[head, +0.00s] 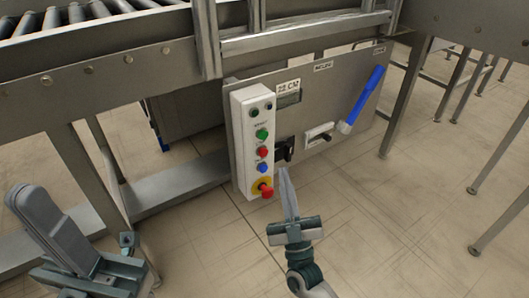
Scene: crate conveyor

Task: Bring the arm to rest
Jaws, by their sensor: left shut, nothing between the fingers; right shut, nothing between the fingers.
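My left gripper (28,200) is at the lower left, its grey fingers together and pointing up, with nothing between them. It is apart from the control panel (345,90). My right gripper (285,172) is at the lower middle, in front of the panel's lower edge. Its thin fingers are shut and empty, pointing up. Their tips appear just below a black switch (284,149); whether they touch it I cannot tell. My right arm comes in from the bottom edge.
A white button box (239,128) carries green, red and blue buttons and a red stop knob (266,190). A roller conveyor (75,17) is above left.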

